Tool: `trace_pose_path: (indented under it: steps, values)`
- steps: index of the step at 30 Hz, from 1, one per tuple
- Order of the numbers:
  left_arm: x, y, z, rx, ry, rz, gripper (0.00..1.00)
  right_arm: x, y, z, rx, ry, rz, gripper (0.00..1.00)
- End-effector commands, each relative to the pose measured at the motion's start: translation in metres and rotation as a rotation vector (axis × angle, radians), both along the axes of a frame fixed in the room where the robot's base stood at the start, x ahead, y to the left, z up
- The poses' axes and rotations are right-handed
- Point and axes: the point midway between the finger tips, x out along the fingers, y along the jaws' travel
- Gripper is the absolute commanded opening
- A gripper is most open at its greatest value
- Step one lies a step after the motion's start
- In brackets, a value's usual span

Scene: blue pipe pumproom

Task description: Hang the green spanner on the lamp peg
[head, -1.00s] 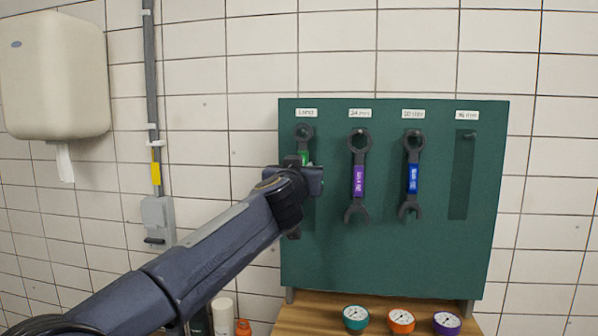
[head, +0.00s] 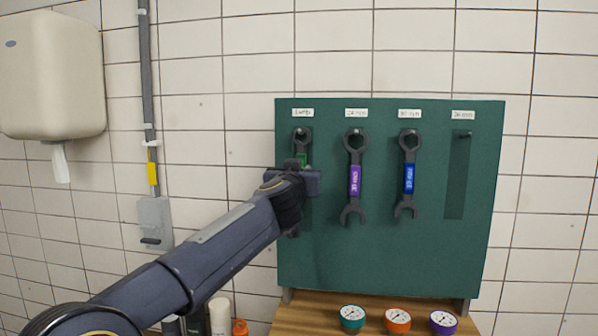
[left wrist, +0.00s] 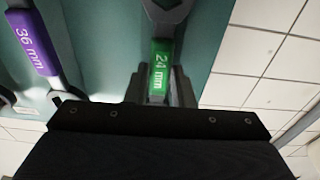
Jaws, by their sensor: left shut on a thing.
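The green-banded spanner (head: 302,160) is upright at the leftmost place of the dark green board, below the lamp label (head: 303,113). Its ring end is at the lamp peg (head: 300,132); the ring seems to be around the peg, but I cannot tell how far on it sits. My left gripper (head: 301,171) is shut on the spanner's handle and hides its lower part. In the left wrist view the green band (left wrist: 160,72) reads 24 mm, between the fingers. My right gripper is not in view.
A purple-banded spanner (head: 355,180) and a blue-banded spanner (head: 409,178) hang to the right. The rightmost peg (head: 468,135) is empty. Below is a wooden shelf (head: 375,312) with teal, orange and purple gauges. A grey switch box (head: 155,220) is on the wall at left.

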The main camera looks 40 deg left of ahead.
Motion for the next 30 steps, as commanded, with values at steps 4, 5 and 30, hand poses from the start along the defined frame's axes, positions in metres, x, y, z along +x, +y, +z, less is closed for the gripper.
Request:
trace_pose_path:
  steps: [4,5,30]
  values:
    - [0.000,0.000,0.001,0.001,-0.002,0.000,0.00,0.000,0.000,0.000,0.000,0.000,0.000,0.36]
    - [0.000,0.000,0.001,0.001,-0.002,0.000,0.00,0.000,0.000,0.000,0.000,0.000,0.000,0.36]
    - [-0.021,-0.011,-0.002,0.004,0.000,0.001,0.47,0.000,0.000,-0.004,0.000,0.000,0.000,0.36]
